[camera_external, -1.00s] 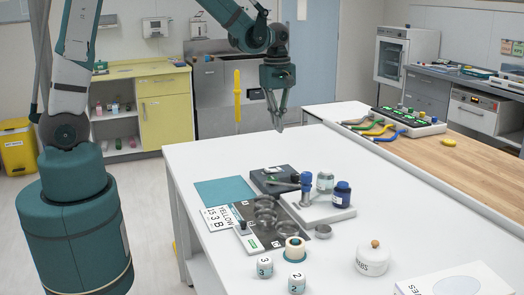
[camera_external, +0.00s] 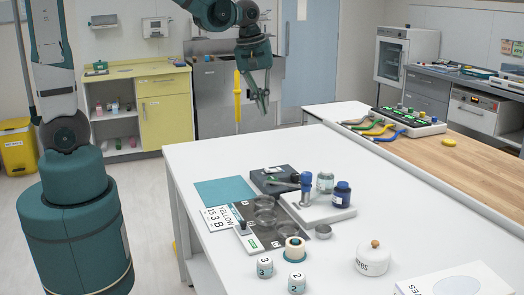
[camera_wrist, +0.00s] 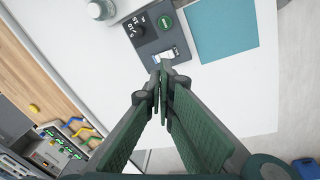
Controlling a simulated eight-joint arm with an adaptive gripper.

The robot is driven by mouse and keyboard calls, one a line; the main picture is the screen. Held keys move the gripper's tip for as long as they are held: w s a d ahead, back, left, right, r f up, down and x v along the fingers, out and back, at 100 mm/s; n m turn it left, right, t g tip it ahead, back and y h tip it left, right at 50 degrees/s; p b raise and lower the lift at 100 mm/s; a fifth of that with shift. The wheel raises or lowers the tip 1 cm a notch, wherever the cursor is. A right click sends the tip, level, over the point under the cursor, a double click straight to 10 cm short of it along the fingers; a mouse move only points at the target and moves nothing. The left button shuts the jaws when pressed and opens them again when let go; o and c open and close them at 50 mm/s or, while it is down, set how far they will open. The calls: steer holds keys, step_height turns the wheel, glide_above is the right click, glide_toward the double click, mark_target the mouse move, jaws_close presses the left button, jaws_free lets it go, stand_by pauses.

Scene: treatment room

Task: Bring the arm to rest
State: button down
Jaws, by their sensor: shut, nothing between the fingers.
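My gripper (camera_external: 264,112) hangs in the air above and behind the far left part of the white table (camera_external: 330,150), fingers pointing down. It is shut with nothing between the fingers. In the wrist view my gripper (camera_wrist: 162,72) shows its fingertips together, with a dark device (camera_wrist: 158,35) with a green round mark beyond them and a blue-green mat (camera_wrist: 222,32) to the right. The gripper touches nothing that I can see.
A wooden counter (camera_external: 470,160) adjoins at right. The yellow cabinet (camera_external: 164,115) stands behind at left.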

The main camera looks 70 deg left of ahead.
steer(key=s+d+r+m+t+b, duration=0.1)
steer(key=s+d+r+m+t, duration=0.1)
steer(key=s+m, duration=0.4)
steer(key=s+d+r+m+t+b, duration=0.1)
steer(key=s+m, duration=0.5)
steer(key=s, duration=0.7)
steer(key=shift+s+d+r+m+t, duration=0.15)
steer(key=shift+d+r+m+t, duration=0.25)
steer(key=shift+d+r+t, duration=0.75)
steer(key=shift+d+f+g, duration=0.25)
steer(key=shift+f, duration=0.1)
